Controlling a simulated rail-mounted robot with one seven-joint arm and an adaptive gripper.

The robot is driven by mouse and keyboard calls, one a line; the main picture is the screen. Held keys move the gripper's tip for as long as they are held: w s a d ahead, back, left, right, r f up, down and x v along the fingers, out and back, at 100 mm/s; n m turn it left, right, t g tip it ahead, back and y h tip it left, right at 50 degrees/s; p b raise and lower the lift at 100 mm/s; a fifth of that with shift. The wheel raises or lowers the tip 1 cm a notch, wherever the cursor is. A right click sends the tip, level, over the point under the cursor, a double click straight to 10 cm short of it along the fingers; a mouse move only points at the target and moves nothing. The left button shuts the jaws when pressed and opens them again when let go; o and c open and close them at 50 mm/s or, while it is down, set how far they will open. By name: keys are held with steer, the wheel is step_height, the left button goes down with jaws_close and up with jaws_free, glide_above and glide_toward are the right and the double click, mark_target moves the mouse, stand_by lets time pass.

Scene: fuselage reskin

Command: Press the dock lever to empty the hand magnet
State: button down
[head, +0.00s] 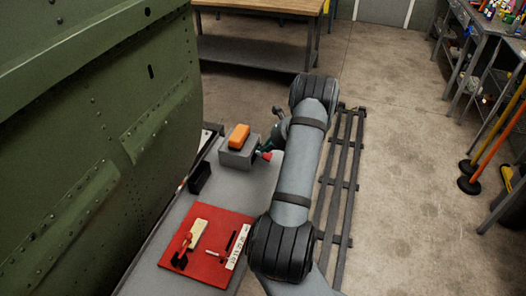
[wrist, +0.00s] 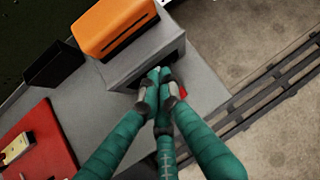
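The orange hand magnet (head: 238,136) sits on top of the grey dock box (head: 236,159). In the wrist view the magnet (wrist: 112,24) has a dark slot along its side, and the dock (wrist: 147,52) has a dark recess in its face. The red lever end (head: 266,156) shows at the dock's right side; in the wrist view only a red sliver (wrist: 181,90) shows beside my fingers. My gripper (wrist: 160,82) has its green fingers drawn together, tips at the recess, very close to the lever. Whether they touch it is unclear. The lever's shaft is hidden.
A red mat (head: 198,270) with a pale-handled tool and small parts lies on the grey bench nearer the camera. A black open bin (head: 200,177) stands left of the dock. The green fuselage panel (head: 90,130) walls off the left; floor rails (head: 343,190) run at right.

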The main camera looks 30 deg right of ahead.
steer(key=shift+s, duration=0.1)
steer(key=shift+r+p, duration=0.9)
steer(key=shift+r, duration=0.4)
steer(key=r+p, duration=0.2)
steer(key=r, duration=0.1)
steer(key=r+p, duration=0.1)
steer(key=r, duration=0.1)
steer(key=shift+w+a, duration=0.2)
steer(key=shift+w, duration=0.1)
steer(key=shift+d, duration=0.15)
stand_by(0.3)
